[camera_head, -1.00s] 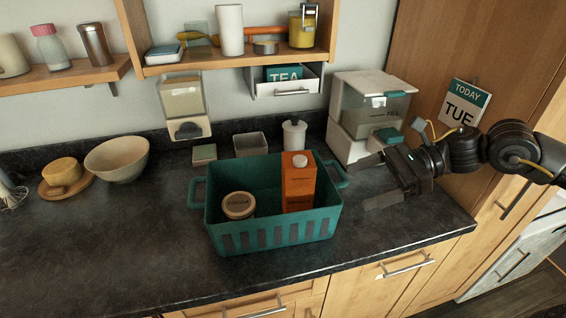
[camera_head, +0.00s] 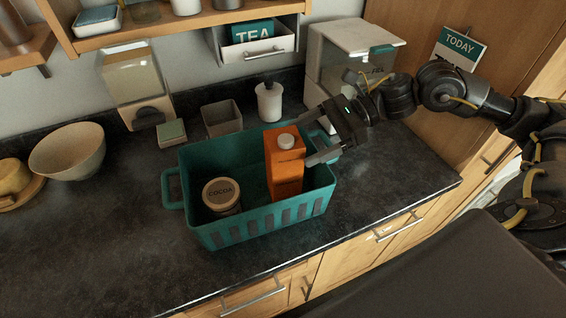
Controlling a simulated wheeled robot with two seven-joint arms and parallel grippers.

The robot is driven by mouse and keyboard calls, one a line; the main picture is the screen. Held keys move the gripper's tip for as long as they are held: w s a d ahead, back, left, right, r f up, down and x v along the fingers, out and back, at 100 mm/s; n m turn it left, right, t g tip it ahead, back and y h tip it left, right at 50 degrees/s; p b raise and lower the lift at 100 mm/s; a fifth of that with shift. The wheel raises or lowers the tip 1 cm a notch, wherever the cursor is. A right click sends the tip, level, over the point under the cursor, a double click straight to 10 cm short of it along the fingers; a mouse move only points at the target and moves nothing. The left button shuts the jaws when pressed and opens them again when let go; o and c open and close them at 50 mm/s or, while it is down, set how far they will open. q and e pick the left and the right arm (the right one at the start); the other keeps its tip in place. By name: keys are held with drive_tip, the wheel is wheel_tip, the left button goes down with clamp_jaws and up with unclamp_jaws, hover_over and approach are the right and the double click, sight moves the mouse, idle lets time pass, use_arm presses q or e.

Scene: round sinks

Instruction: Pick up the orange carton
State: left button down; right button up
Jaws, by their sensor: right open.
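The orange carton (camera_head: 285,168) with a white cap stands upright in the right part of a teal basket (camera_head: 262,222) on the dark counter. My right gripper (camera_head: 306,139) is open, just right of the carton's top, with its fingers pointing left toward it. One finger is near the carton's front right side and the other is near its back right side. I cannot tell whether either finger touches the carton. My left gripper is not in view.
A cocoa tub (camera_head: 222,195) sits in the basket left of the carton. Behind are a white bottle (camera_head: 269,102), a grey square pot (camera_head: 222,118) and a clear-fronted bin (camera_head: 335,62). A bowl (camera_head: 68,152) stands at left. The front counter is clear.

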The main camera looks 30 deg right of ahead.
sight(267, 157)
drive_tip(key=p+x, duration=0.2)
drive_tip(key=x, duration=0.1)
drive_tip(key=p+x, duration=0.1)
drive_tip(key=shift+a+r, duration=0.15)
drive_tip(key=shift+a, duration=0.25)
drive_tip(key=shift+w+a+f+p, duration=0.15)
drive_tip(key=shift+a+f+p, duration=0.15)
drive_tip(key=shift+a, duration=0.05)
drive_tip(key=shift+c, duration=1)
drive_tip(key=c, duration=1.7)
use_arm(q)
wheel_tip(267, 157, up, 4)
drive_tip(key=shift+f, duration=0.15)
use_arm(e)
drive_tip(key=shift+r, duration=0.1)
clamp_jaws()
